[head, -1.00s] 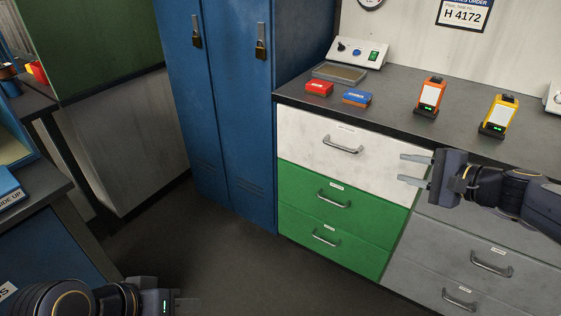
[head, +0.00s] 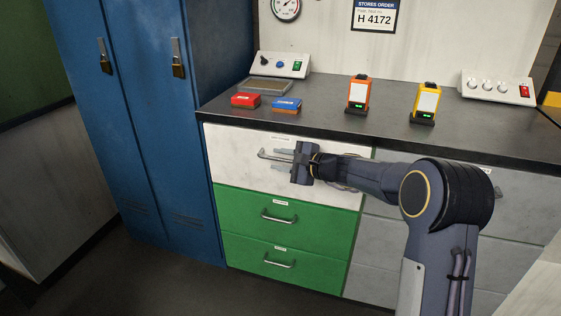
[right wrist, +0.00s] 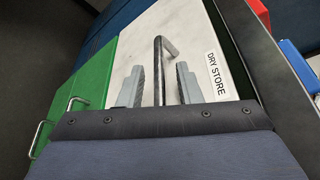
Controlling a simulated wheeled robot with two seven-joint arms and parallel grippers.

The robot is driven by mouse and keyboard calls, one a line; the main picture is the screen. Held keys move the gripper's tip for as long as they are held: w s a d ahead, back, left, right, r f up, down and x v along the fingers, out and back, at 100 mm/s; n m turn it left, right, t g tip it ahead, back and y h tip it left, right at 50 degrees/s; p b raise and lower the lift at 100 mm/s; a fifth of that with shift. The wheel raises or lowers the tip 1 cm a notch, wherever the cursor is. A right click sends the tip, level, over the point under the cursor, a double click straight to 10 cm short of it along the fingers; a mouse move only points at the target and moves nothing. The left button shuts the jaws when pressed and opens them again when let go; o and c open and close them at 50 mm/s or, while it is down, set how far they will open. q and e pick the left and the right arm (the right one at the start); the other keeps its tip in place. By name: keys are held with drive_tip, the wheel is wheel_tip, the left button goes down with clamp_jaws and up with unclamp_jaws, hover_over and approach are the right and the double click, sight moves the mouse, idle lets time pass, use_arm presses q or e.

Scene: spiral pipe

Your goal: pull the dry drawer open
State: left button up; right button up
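The dry drawer (head: 235,155) is the white top drawer at the left of the bench, and it looks shut. Its label reads DRY STORE in the right wrist view (right wrist: 210,65). Its metal bar handle (head: 264,155) also shows in the right wrist view (right wrist: 158,70). My right gripper (head: 282,159) is at the drawer front, its open fingers on either side of the handle, with gaps visible in the right wrist view (right wrist: 160,85). Part of the handle is hidden behind the gripper in the head view. My left gripper is out of view.
Two green drawers (head: 300,215) lie below the white one, with grey drawers (head: 380,230) to the right. Blue lockers (head: 140,100) stand at the left. The bench top (head: 330,125) holds a red box (head: 246,100), a blue box (head: 287,104) and two handheld devices (head: 358,94).

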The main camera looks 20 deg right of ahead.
drive_tip(key=shift+c, duration=0.2)
clamp_jaws()
drive_tip(key=shift+s+a+f, duration=0.1)
